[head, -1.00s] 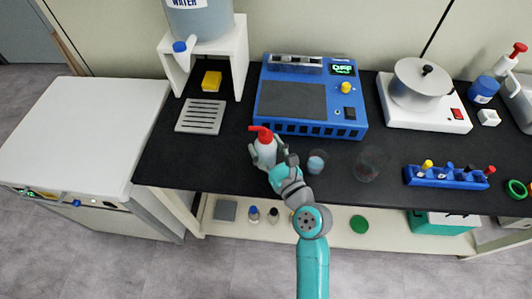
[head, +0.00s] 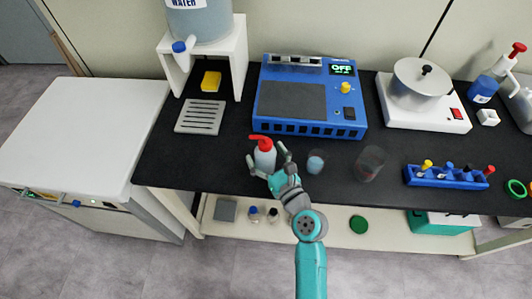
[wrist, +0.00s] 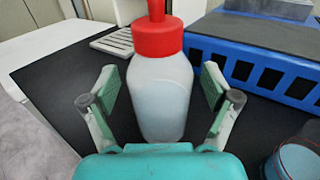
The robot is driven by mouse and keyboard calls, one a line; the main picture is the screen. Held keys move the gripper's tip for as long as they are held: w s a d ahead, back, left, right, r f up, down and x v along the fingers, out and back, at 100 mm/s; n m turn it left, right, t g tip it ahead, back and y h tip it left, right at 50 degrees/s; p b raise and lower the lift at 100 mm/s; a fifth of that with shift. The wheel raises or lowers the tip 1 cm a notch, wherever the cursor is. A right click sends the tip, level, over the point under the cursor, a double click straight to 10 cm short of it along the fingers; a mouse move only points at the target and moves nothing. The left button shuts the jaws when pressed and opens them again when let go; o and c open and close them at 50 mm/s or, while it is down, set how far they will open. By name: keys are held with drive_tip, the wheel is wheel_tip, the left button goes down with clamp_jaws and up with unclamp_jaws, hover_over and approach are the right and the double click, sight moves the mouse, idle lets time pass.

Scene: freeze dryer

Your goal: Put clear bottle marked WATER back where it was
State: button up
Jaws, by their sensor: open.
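A clear, whitish bottle with a red cap and spout (head: 264,158) stands upright on the black bench top, in front of the blue device. In the wrist view the bottle (wrist: 160,98) stands between the fingers, its red cap at the top. No WATER marking is readable on the side that shows. My gripper (head: 268,166) is open around the bottle. In the wrist view my gripper (wrist: 160,98) has its two fingers on either side, with gaps between the pads and the bottle.
A blue device (head: 310,97) stands right behind the bottle. A glass with bluish liquid (head: 315,163) and another glass (head: 370,163) stand to the right. A slotted grey plate (head: 200,116) and a white stand (head: 240,60) under a water tank are at the back left.

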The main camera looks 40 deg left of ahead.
drive_tip(key=shift+r, duration=0.2)
drive_tip(key=v, duration=1.2)
